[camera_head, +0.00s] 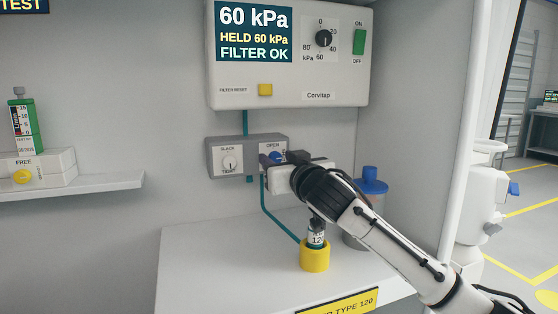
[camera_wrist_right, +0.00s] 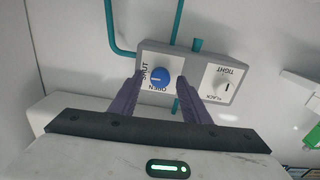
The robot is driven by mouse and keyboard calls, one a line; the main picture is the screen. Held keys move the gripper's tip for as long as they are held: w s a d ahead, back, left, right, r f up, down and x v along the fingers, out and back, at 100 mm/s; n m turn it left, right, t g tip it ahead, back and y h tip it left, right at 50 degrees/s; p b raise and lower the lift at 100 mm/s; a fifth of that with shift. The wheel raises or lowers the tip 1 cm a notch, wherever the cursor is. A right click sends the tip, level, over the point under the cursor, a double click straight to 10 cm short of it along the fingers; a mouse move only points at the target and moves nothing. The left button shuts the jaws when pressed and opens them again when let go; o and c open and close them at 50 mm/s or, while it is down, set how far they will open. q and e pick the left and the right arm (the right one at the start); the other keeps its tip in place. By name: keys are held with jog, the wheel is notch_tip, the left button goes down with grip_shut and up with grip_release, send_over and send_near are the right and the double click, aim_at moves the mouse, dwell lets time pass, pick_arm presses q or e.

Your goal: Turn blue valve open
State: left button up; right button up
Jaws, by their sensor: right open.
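The blue valve (camera_wrist_right: 160,77) is a round knob on a grey panel (camera_wrist_right: 240,72), with OPEN and SHUT labels beside it in the right wrist view. A pale pointer line shows on the knob, but I cannot tell surely which label it points to. My right gripper (camera_wrist_right: 160,80) is open, with one purple finger on each side of the knob; I cannot tell whether they touch it. In the head view the blue valve (camera_head: 276,157) shows only partly behind my right gripper (camera_head: 270,162). My left gripper is not in view.
A second, white knob (camera_head: 230,162) marked SLACK and TIGHT sits left of the valve. A control box (camera_head: 235,88) hangs above, its display reading 60 kPa. Below, a yellow-based holder (camera_head: 314,257) and a blue-lidded canister (camera_head: 372,185) stand on a white bench (camera_head: 215,265).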

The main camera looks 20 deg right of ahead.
jog(key=c, duration=1)
jog(key=shift+c, duration=0.2)
